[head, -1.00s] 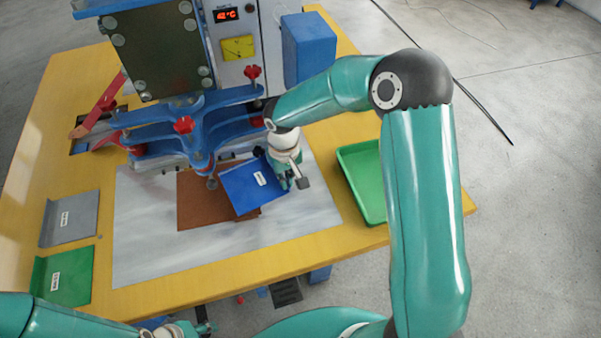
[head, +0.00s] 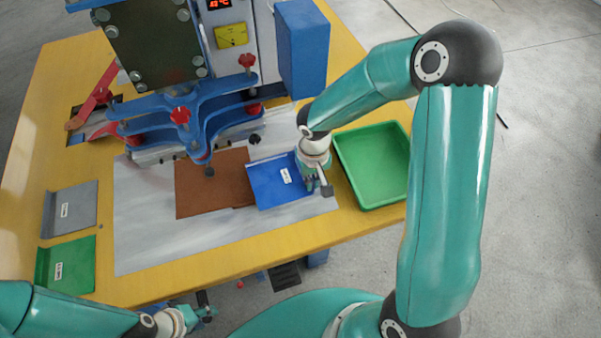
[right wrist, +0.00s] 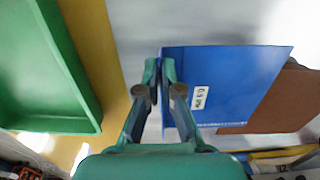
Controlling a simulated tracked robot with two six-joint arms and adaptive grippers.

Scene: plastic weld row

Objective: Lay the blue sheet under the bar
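The blue sheet (head: 268,185) has a white label and an upturned edge on its right. It lies or hovers low over the grey mat, its left edge meeting or slightly overlapping the brown sheet (head: 205,188); contact is unclear. My right gripper (head: 317,180) is shut on the upturned edge; the right wrist view shows the fingers (right wrist: 159,72) on either side of the blue sheet (right wrist: 225,85). The bar (head: 180,153) runs under the blue press frame (head: 190,115), behind the sheets and partly hidden. My left gripper (head: 203,308) is at the front edge, its fingers unclear.
A green tray (head: 398,190) stands just right of my right gripper. A grey sheet (head: 80,208) and a green sheet (head: 75,270) lie at the table's left. The grey mat (head: 150,245) is bare in front. A blue box (head: 300,50) stands behind.

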